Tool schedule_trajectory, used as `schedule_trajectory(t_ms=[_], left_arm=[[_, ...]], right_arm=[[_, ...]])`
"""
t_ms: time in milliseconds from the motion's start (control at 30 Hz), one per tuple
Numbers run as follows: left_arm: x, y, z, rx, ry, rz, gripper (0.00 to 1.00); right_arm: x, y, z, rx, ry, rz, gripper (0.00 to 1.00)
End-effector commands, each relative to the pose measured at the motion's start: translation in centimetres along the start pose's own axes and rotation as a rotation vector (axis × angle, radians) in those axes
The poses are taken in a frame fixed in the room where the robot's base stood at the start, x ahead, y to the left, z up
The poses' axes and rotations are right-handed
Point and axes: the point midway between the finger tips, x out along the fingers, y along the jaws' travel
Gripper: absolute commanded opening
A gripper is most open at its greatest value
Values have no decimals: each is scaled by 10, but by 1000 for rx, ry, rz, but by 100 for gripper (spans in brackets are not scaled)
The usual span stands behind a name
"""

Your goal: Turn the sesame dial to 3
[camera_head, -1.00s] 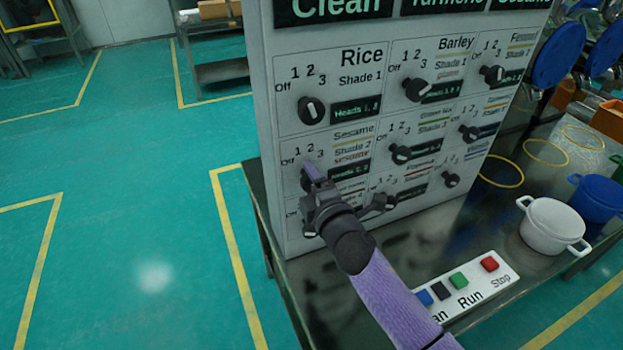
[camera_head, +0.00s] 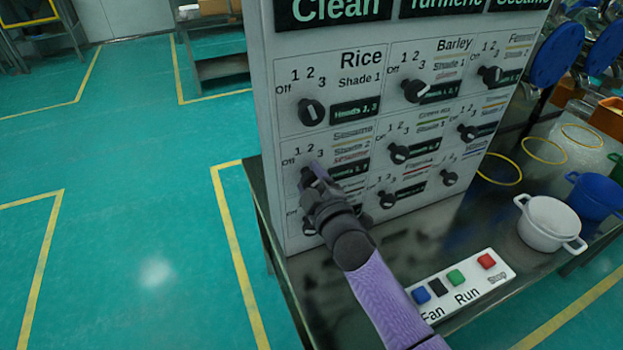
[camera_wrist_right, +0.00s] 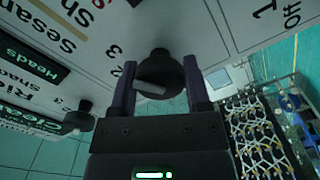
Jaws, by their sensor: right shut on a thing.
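The sesame dial (camera_head: 307,176) is a round black knob on the white panel, in the left column below the Rice dial. It has marks Off, 1, 2 and 3 around it, and my gripper hides part of it. In the right wrist view the dial (camera_wrist_right: 160,70) sits between two purple fingers, its grey grip bar lying nearly crosswise. My right gripper (camera_head: 316,174) is shut on the dial; it also shows in the wrist view (camera_wrist_right: 160,88). I cannot tell for sure which mark the pointer faces. My left gripper is not in view.
The Rice dial (camera_head: 312,112) is just above, and another dial (camera_head: 309,222) is close below. More dials fill the panel to the right. A button box (camera_head: 462,285) and a white pot (camera_head: 549,224) stand on the dark table. The floor left of the panel is clear.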

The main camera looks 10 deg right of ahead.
Motion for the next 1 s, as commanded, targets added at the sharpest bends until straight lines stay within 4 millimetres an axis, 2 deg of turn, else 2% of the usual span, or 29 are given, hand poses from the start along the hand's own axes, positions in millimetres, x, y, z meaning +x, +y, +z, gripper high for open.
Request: schedule_trajectory(t_ms=[367, 400, 533, 567, 833, 1000], left_arm=[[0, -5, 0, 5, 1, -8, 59], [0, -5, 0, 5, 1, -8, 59], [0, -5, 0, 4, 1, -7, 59], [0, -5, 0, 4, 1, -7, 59], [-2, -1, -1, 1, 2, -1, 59], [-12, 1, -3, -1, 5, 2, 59]], right_arm=[[0, -1, 1, 7, -2, -3, 3], [0, -1, 1, 7, -2, -3, 66], [0, -1, 0, 6, -2, -2, 93], [0, -1, 0, 6, -1, -2, 96], [-4, 0, 0, 5, -1, -2, 96], [-35, 1, -1, 6, -2, -4, 96]])
